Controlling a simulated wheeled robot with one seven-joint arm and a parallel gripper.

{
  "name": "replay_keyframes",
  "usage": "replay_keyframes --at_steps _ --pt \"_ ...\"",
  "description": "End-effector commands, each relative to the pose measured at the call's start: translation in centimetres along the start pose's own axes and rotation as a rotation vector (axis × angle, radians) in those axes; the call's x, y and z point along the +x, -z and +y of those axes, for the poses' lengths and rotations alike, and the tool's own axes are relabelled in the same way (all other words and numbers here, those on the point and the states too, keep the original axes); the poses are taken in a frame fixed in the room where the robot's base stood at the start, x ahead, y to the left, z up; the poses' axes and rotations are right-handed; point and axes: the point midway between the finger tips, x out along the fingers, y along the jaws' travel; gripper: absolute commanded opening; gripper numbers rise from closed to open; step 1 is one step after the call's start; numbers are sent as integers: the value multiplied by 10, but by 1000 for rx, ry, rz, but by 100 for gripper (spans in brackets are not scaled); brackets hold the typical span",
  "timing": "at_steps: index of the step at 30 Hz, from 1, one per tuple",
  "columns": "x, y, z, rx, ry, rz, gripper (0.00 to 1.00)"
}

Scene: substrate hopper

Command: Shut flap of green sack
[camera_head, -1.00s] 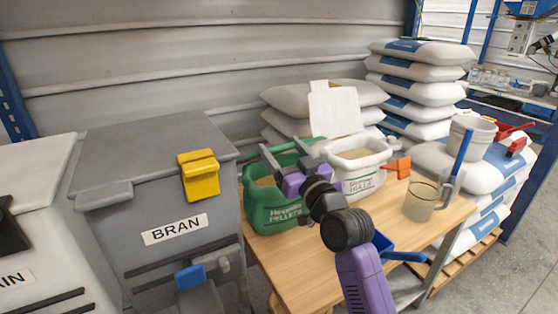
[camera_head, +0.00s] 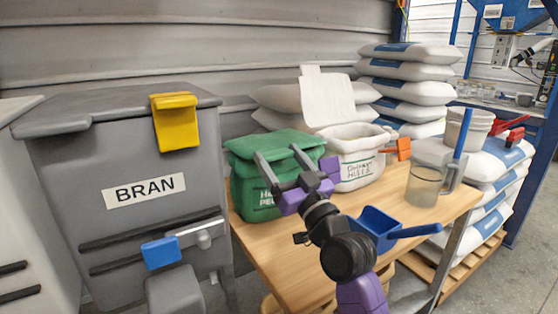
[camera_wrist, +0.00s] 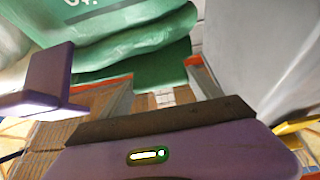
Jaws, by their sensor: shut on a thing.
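The green sack (camera_head: 250,196) stands on the wooden table beside the bran bin. Its flap (camera_head: 272,139) lies across the top and covers the opening; no contents show. My gripper (camera_head: 279,154) is at the flap's front edge, its two fingers spread apart and shut on the flap. In the wrist view, green fabric of the sack (camera_wrist: 95,45) fills the top, and its folds run between my fingertips (camera_wrist: 161,72). The exact grip on the fabric is hard to see.
A white sack (camera_head: 355,172) with a raised flap stands right of the green one. A blue scoop (camera_head: 378,227) and a clear jug (camera_head: 424,190) are on the table (camera_head: 290,255). The grey bran bin (camera_head: 120,150) stands close on the left.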

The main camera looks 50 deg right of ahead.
Motion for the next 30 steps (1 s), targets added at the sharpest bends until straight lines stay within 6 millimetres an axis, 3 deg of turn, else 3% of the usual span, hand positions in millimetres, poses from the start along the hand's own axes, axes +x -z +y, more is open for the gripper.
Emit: replay_keyframes --at_steps 1,6,24,25,28,30 --pt "-4 -13 1 -3 -1 -13 0" --pt "-8 -22 1 -4 -1 -15 0" --pt "-10 -29 1 -1 0 -21 0" --pt "-10 -29 1 0 0 -21 74" --pt "-10 -28 0 0 -1 -18 94" --pt "-10 -26 0 0 0 -15 95"
